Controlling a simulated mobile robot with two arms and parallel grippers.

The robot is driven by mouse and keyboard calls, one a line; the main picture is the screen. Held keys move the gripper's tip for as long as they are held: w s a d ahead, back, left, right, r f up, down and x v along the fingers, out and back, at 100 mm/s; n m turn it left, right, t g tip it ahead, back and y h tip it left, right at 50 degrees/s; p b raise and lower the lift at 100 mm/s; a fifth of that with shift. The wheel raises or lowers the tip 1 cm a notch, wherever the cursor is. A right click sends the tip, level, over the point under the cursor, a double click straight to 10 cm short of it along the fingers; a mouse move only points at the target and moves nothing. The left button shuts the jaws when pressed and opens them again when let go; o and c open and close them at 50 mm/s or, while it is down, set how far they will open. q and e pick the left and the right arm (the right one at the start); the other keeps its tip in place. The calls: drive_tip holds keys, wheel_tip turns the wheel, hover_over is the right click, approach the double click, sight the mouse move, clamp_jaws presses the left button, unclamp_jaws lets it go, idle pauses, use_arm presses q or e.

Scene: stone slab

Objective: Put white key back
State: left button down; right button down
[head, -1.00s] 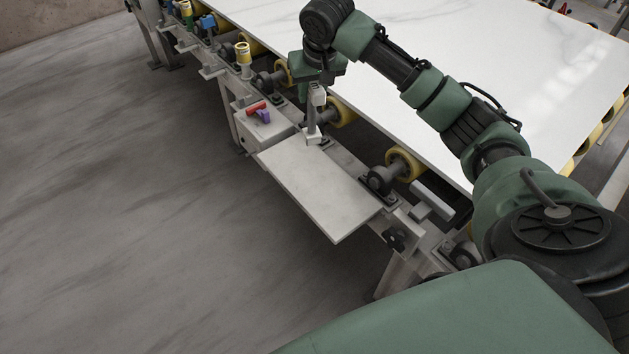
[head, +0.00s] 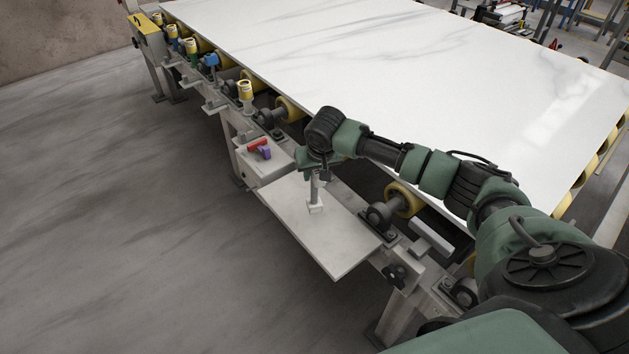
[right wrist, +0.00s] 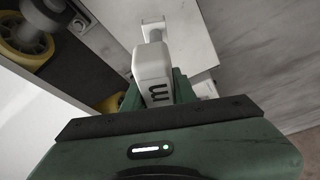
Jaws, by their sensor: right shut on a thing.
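My right gripper (head: 318,172) is shut on the white key (head: 315,205), which hangs below the fingers over the pale flat shelf (head: 340,255). I cannot tell whether the key's lower end touches the shelf. In the right wrist view, the white key (right wrist: 152,65) sticks out from the green gripper (right wrist: 180,85), with a dark "m" on its thick handle and a narrower end with a crosspiece pointing away over the shelf (right wrist: 195,45). My left gripper is not in view.
The large white slab (head: 350,60) lies on yellow rollers (head: 402,198) behind. Yellow, green and blue pieces stand along the frame. The floor at left is clear.

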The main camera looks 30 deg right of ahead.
sight(318, 171)
drive_tip(key=shift+f, duration=1.8)
drive_tip(key=c, duration=1.1)
unclamp_jaws()
drive_tip(key=v, duration=1.2)
drive_tip(key=shift+r, duration=0.1)
